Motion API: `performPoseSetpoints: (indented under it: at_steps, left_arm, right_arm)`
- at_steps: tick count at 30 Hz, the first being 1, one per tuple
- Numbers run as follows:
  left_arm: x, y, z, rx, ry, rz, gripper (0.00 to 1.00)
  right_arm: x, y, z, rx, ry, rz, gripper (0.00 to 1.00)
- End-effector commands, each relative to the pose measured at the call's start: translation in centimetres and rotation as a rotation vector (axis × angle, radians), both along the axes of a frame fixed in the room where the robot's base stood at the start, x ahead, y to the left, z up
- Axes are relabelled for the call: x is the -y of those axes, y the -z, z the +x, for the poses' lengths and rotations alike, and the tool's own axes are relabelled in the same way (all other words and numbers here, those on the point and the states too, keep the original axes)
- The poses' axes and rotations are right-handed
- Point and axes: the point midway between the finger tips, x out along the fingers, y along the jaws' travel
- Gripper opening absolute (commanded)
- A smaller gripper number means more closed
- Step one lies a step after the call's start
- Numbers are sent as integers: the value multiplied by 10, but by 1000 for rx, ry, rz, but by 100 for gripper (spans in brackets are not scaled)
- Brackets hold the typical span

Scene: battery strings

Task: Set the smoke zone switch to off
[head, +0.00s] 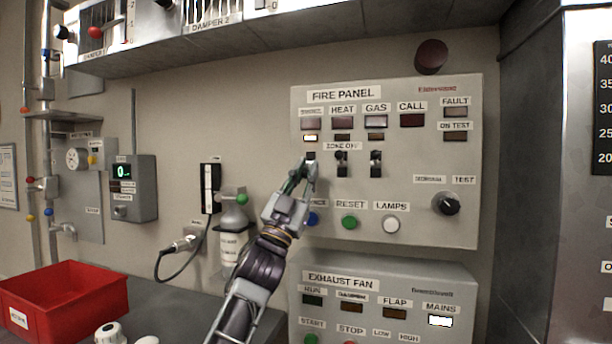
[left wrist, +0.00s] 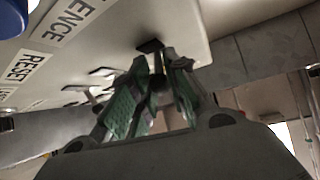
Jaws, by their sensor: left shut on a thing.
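The grey fire panel (head: 420,160) is on the back wall. The smoke zone switch (head: 310,156) is the leftmost of three black switches in its zone-off row, mostly hidden behind my left gripper (head: 305,170). My left gripper is shut on this switch's lever; the lever's position is hard to tell. In the left wrist view the green-padded fingers (left wrist: 158,88) are closed around the lever, against the dark switch base (left wrist: 150,46). The small lamp (head: 310,138) above the smoke switch is lit. My right gripper is not in view.
The heat switch (head: 341,163) and gas switch (head: 376,163) are close to the right. Below are a blue button (head: 313,218), green reset button (head: 349,222) and white lamps button (head: 391,224). The exhaust fan panel (head: 455,290) is underneath. A bottle (head: 232,235) stands left of my arm.

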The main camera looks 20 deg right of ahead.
Motion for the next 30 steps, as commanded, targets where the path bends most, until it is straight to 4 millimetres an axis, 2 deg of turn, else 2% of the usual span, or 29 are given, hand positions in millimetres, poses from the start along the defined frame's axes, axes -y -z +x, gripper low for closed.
performPoseSetpoints:
  at_steps: [5,6,12,23,30]
  left_arm:
    - [1,4,1,-5,0,3,0]
    - [1,4,1,-5,0,3,17]
    - [1,3,1,-4,-1,3,40]
    - [0,3,0,-2,0,2,40]
    - [-5,10,-3,-2,-2,2,40]
  right_arm:
    - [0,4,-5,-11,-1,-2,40]
    - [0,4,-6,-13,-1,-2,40]
    - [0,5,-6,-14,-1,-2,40]
    - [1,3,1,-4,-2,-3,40]
    - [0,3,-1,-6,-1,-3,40]
